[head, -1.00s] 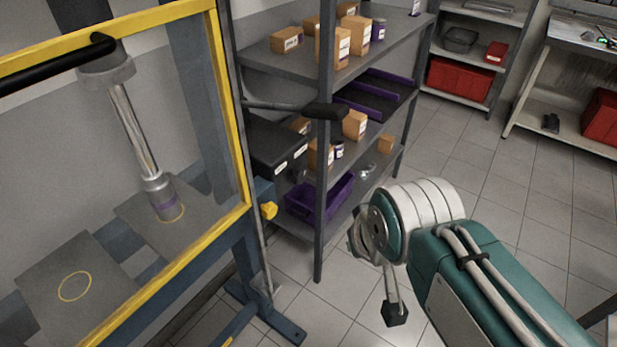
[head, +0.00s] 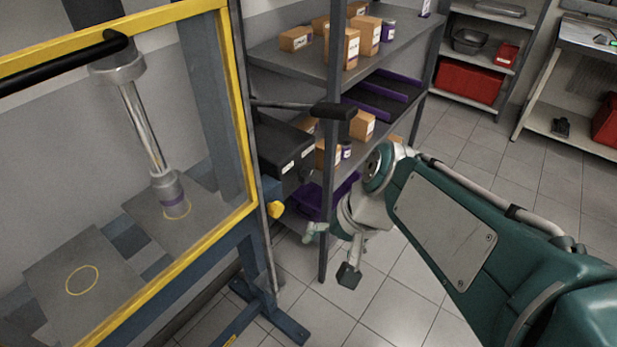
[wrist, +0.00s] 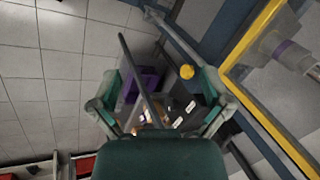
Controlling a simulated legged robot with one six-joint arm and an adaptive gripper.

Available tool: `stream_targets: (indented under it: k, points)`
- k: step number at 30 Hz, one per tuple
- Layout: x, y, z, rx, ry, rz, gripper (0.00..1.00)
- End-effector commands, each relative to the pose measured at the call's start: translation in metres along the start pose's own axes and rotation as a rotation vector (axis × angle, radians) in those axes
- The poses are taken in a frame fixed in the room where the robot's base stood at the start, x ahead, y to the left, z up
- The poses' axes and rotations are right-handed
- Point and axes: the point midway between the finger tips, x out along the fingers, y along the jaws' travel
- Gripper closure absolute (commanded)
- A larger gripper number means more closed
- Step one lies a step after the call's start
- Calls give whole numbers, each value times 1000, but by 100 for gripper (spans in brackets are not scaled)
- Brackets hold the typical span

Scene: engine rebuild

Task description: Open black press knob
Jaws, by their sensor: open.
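A black knob (head: 333,111) sits at the end of a thin dark lever that reaches out sideways from the press frame, at the upper middle of the head view. My gripper (head: 330,255) is below it, apart from it, in front of the shelf. Its fingers are spread and hold nothing. In the wrist view my gripper (wrist: 158,84) also shows open, one finger on each side. I cannot make out the black knob in the wrist view. The press (head: 242,105) has a yellow-edged clear guard with a black bar handle (head: 70,65) across its top.
A yellow knob (head: 276,209) is on the press side, near my gripper; it also shows in the wrist view (wrist: 187,71). Tiled floor on the right is free.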

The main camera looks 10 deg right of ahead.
Motion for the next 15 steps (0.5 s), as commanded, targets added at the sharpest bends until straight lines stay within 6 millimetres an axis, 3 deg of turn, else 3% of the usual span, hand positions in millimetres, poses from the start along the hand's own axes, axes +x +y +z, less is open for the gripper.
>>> stream_targets:
  k: [8,15]
  points:
    - [40,-27,-36,440,-276,-249,1]
    - [69,-38,-89,822,-466,-485,1]
